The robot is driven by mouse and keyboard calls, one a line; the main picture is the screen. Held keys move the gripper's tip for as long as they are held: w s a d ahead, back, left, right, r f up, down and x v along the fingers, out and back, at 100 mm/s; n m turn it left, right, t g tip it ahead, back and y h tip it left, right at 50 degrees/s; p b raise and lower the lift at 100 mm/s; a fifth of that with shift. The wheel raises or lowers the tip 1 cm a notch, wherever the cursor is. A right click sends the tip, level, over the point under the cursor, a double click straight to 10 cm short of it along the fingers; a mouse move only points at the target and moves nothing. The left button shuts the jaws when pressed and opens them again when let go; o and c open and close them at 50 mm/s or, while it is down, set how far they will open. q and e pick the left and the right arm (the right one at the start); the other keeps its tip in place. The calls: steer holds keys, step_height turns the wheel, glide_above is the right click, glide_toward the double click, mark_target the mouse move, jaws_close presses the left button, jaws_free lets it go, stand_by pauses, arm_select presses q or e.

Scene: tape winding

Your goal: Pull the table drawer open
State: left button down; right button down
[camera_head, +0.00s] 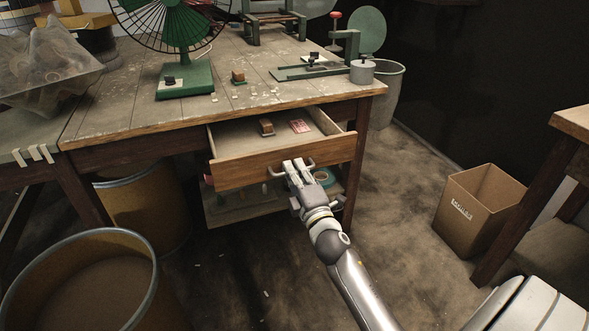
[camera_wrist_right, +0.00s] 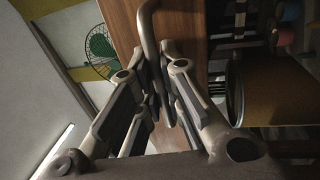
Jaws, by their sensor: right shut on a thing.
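The table drawer (camera_head: 285,162) has a brown wooden front and stands part way out from under the worn wooden table (camera_head: 140,118). A small brown block and a red-and-white packet lie inside it. My right gripper (camera_head: 296,168) is at the middle of the drawer front, shut on the metal drawer handle (camera_head: 274,172). In the right wrist view the handle (camera_wrist_right: 147,22) passes between the fingers of my right gripper (camera_wrist_right: 165,68), with the wooden drawer front (camera_wrist_right: 195,35) behind. My left gripper is in neither view.
A green fan (camera_head: 186,80) and a green metal device (camera_head: 320,68) stand on the table. A lower shelf with small items is under the drawer. Drums (camera_head: 85,275) stand at the left, a cardboard box (camera_head: 478,208) at the right. The floor between them is mostly clear.

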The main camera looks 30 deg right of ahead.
steer(key=c, duration=1.6)
jaws_free()
steer(key=v, duration=1.2)
